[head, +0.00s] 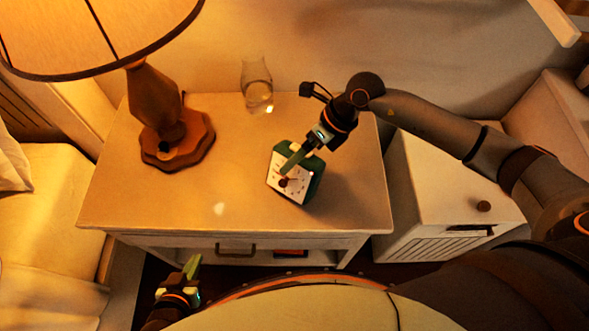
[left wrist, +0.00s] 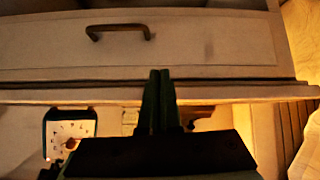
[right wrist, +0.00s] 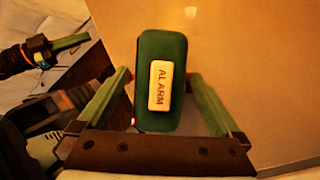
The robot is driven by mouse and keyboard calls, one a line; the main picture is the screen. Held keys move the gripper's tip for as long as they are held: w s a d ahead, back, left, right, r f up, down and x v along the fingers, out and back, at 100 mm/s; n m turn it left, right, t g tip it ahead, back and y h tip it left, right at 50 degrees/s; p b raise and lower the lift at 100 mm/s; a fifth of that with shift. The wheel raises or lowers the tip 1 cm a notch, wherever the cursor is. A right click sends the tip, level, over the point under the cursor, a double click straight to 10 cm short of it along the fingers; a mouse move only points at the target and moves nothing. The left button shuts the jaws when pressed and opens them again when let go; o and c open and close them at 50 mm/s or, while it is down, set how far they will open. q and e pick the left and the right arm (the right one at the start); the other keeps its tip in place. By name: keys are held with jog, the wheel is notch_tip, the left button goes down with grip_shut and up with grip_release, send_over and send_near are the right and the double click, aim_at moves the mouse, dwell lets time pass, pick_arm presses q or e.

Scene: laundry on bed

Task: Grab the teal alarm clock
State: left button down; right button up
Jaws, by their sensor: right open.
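The teal alarm clock (head: 311,178), with a white dial face, stands on the right part of the wooden bedside table (head: 240,205). Its dark green top and cream ALARM button (right wrist: 160,86) show in the right wrist view. Its dial also shows at the lower left of the left wrist view (left wrist: 72,132). My right gripper (head: 292,165) is open at the clock; in the right wrist view its fingers lie on either side of the clock's body. Contact cannot be told. My left gripper (head: 192,268) is shut and empty, low before the table's front edge.
A lamp (head: 160,110) with a wide shade stands at the table's back left. A glass (head: 257,88) stands at the back middle. A drawer handle (head: 235,250) is on the table's front. A white cabinet (head: 450,195) stands to the right. The table's front left is clear.

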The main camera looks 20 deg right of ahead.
jog(key=shift+f, duration=0.1)
jog(key=shift+c, duration=0.2)
grip_shut()
dwell(0.5)
jog(key=shift+a, duration=0.1)
